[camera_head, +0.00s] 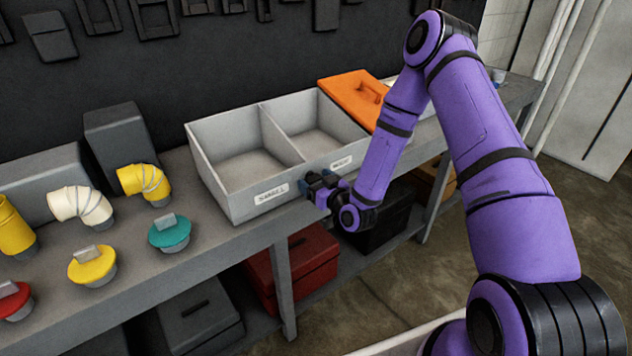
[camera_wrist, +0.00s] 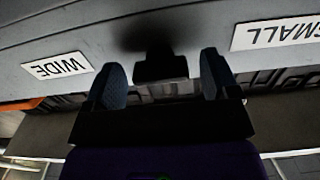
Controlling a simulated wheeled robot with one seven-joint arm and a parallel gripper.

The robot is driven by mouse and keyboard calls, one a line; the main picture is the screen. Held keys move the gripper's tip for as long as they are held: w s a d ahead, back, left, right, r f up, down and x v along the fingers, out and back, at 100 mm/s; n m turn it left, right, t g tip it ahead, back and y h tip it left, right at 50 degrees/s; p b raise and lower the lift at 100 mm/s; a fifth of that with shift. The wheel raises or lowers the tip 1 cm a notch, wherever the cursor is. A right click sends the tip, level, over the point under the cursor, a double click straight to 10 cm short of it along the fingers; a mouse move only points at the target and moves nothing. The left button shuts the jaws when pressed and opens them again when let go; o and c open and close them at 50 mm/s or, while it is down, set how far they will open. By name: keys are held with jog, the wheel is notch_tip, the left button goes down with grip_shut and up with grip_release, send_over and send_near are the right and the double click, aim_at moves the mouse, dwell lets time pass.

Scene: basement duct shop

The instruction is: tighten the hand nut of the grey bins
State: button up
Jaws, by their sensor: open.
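The grey bins (camera_head: 238,192) stand on the bench as an open box with a divider. Two empty compartments show. White labels are on the front wall, and the wrist view reads "WIDE" (camera_wrist: 58,66) and "SMALL" (camera_wrist: 278,33), upside down. My gripper (camera_head: 318,189) is at the front wall between the labels. In the wrist view my gripper (camera_wrist: 162,82) is open, with a blue-grey finger on each side of a dark block (camera_wrist: 160,66) by the wall. This block may be the hand nut; its shape is unclear. In the head view my gripper hides that spot.
An orange lid (camera_head: 357,98) lies right of the open compartments. Yellow and white duct elbows (camera_head: 148,184) and capped collars, one teal (camera_head: 169,232), stand on the bench at left. A red box (camera_head: 300,268) is on the lower shelf. Floor in front is clear.

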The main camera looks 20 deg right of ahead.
jog(key=c, duration=0.9)
jog(key=m, duration=0.4)
jog(key=shift+m, duration=0.4)
jog(key=m, duration=0.4)
jog(key=shift+f+m, duration=0.1)
jog(key=shift+m, duration=0.2)
jog(key=m, duration=0.5)
jog(key=shift+s+m, duration=0.1)
jog(key=shift+m, duration=1.6)
